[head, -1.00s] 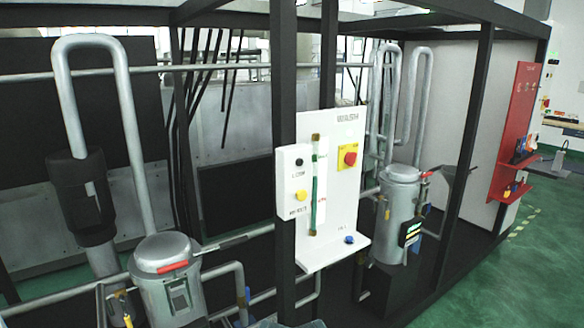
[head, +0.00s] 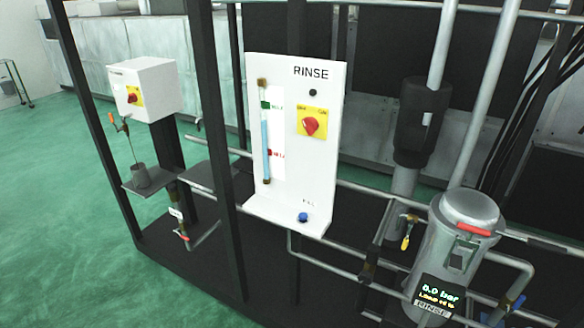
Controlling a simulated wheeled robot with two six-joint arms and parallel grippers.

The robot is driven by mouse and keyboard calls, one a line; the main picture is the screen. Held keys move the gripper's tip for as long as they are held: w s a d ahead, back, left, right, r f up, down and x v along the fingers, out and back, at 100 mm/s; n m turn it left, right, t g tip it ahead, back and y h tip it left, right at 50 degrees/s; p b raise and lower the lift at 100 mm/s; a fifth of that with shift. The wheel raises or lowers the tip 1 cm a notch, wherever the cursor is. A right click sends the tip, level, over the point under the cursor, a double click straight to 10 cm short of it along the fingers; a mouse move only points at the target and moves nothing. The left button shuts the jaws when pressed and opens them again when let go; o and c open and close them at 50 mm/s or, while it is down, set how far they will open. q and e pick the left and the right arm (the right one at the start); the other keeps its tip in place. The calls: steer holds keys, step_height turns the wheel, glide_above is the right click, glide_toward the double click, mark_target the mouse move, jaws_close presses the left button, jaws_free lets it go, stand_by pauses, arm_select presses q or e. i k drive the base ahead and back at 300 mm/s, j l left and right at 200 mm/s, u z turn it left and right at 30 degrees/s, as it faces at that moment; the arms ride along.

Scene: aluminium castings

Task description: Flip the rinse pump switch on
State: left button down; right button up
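The white RINSE panel (head: 322,180) stands in the middle of the head view. On its upper right is a red rotary switch (head: 311,125) on a yellow plate (head: 303,112); the position words beside the knob are too small to read surely. A small dark round lamp or button (head: 312,93) is above it. A display (head: 437,298) on a grey canister (head: 462,225) at the right reads 0.0 bar, with RINSE below it. Neither of my grippers is in view.
A sight tube (head: 266,140) with blue fill is on the panel's left, and a blue knob (head: 303,217) is on its bottom ledge. Black frame posts (head: 215,130) and pipes surround the panel. A white box (head: 150,88) with another red knob is at left. Green floor (head: 60,200) is clear.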

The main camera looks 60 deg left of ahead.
mark_target(310, 124)
steer(key=u, duration=2)
